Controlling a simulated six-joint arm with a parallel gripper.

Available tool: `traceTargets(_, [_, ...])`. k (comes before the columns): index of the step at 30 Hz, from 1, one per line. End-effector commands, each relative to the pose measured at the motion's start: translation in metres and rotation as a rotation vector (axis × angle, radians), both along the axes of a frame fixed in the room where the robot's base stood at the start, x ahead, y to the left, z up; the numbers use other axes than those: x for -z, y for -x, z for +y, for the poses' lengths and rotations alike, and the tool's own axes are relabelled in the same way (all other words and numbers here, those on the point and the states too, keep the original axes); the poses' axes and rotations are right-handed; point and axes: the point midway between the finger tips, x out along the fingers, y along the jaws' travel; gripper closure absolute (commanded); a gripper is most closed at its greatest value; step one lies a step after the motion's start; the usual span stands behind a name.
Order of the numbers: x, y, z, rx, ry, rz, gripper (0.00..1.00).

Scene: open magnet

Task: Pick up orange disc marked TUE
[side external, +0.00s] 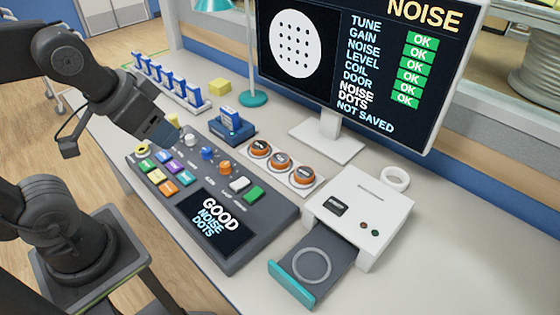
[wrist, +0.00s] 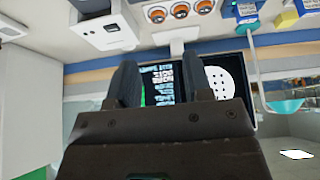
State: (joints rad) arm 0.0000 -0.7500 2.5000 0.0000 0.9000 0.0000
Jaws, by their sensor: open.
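Three orange discs (side external: 281,160) with dark centres sit in a row on a white holder strip. Their markings are too small to read, so I cannot tell which one is marked TUE. The same orange discs (wrist: 180,11) show upside down at the top edge of the wrist view. My gripper (side external: 168,130) is up and to the left of them, above the far left end of the control console, apart from the discs. In the wrist view my gripper (wrist: 163,85) has its two dark fingers spread with nothing between them.
The control console (side external: 226,262) lies left of the discs. A white device (side external: 372,205) with an open drawer (side external: 318,262) stands at right. A monitor (side external: 330,146) stands behind. A blue block stand (side external: 232,128), a yellow block (side external: 219,87) and a rack of blue pieces (side external: 170,85) are farther left.

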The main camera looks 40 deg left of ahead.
Motion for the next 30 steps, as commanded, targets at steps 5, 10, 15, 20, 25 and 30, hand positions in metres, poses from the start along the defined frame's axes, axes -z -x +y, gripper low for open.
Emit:
traceTargets(5, [0.0, 0.0, 0.0, 0.0, 0.0, 0.0, 0.37])
traceTargets(10, [0.0, 0.0, 0.0, 0.0, 0.0, 0.0, 0.21])
traceTargets(15, [0.0, 0.0, 0.0, 0.0, 0.0, 0.0, 0.1])
traceTargets(20, [0.0, 0.0, 0.0, 0.002, -0.001, 0.001, 0.1])
traceTargets(25, [-0.008, -0.019, 0.001, 0.073, -0.041, 0.029, 0.1])
traceTargets(30, [-0.018, -0.071, 0.005, 0.277, -0.139, 0.103, 0.1])
